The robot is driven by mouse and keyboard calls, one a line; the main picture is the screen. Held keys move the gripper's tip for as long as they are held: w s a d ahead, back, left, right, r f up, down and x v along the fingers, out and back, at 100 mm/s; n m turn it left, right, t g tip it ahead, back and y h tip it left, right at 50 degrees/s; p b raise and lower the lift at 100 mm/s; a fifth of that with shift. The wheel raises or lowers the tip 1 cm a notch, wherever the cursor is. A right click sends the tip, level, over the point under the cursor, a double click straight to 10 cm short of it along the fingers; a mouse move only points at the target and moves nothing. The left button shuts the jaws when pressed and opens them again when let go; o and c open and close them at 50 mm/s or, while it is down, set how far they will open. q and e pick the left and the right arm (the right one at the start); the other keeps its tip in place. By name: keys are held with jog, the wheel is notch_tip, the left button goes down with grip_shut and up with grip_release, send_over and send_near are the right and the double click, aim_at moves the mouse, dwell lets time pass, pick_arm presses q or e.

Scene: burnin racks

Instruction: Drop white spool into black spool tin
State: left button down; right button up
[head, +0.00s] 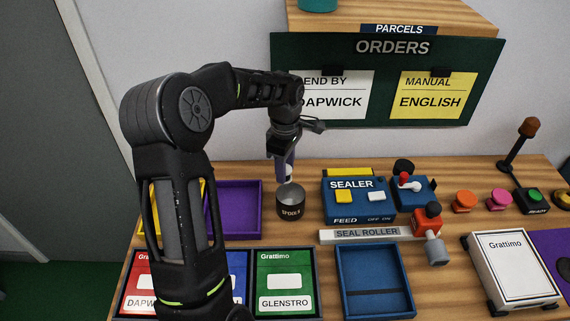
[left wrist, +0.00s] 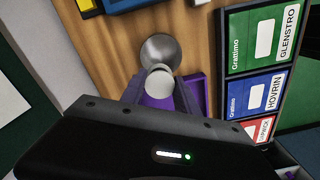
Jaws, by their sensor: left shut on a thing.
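A black tin (head: 290,203) labelled "SPOOLS" stands open on the wooden table, left of the blue sealer. In the left wrist view the tin (left wrist: 160,48) shows its bare metal inside. My left gripper (head: 287,172) points down just above the tin. It is shut on the white spool (head: 289,173), which is mostly hidden by the fingers in the head view. In the left wrist view the white spool (left wrist: 159,83) sits between the fingertips and overlaps the tin's rim in the picture. My right gripper is not in view.
A purple tray (head: 234,210) lies left of the tin, and the blue sealer (head: 358,199) stands to its right. In front are the red, blue and green Grattimo boxes (head: 284,278), a seal roller (head: 372,235) and an empty blue tray (head: 375,280). An orders board (head: 390,112) stands behind.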

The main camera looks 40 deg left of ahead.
pick_arm(q)
jog(key=shift+f, duration=0.8)
jog(key=c, duration=0.8)
grip_release()
jog(key=shift+c, duration=0.2)
notch_tip(320, 180, up, 8)
jog(key=shift+f+b, duration=0.1)
jog(key=shift+b, duration=0.9)
